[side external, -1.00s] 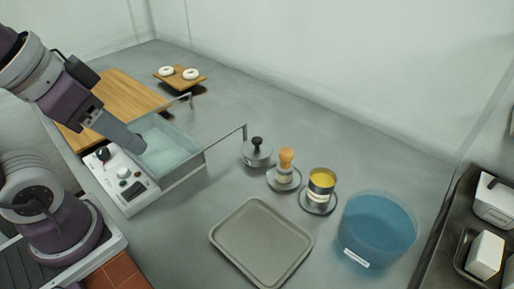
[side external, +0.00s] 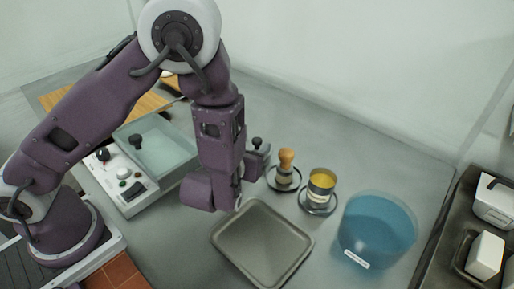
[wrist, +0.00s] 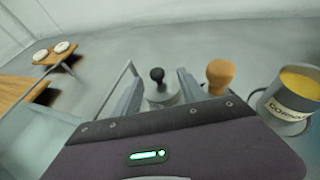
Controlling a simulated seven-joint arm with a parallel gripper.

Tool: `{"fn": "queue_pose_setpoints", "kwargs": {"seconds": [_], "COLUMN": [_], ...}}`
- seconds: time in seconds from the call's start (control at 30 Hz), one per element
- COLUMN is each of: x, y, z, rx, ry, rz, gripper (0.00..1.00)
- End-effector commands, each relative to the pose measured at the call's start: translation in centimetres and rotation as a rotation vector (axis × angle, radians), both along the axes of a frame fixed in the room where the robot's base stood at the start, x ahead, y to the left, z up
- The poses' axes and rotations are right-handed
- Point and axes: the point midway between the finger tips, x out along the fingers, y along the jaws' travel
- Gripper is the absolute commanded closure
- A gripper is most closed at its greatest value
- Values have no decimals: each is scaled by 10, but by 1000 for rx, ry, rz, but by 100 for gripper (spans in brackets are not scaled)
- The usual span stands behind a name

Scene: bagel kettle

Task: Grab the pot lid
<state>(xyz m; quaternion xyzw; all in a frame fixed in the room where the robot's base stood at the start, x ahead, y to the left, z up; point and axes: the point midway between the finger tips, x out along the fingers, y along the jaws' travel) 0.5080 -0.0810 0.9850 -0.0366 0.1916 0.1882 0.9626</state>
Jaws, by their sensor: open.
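The pot lid is grey metal with a black knob. In the wrist view the lid (wrist: 161,96) lies straight ahead, its knob upright between my fingers. In the side view my wrist and gripper hide much of the lid (side external: 265,150), with the knob showing above. My gripper (wrist: 159,84) is open, one finger on each side of the lid and knob in the wrist view. It also shows low beside the lid in the side view (side external: 253,163). I cannot tell whether the fingers touch the lid.
A wooden-handled tool (side external: 285,170) stands on a dish just right of the lid, close to my right finger. Beyond it are a yellow-topped cup (side external: 321,183) and a blue tub (side external: 377,228). An empty tray (side external: 262,243) lies in front.

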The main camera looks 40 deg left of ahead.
Motion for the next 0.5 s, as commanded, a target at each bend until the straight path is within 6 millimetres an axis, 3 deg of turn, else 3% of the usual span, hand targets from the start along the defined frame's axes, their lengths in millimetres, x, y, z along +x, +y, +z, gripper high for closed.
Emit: {"fn": "queue_pose_setpoints", "kwargs": {"seconds": [0.3, 0.5], "x": [44, 47], "y": [24, 26], "z": [-19, -20], "rx": [-1, -1], "ry": [0, 0], "rz": [6, 6], "gripper": [51, 51]}}
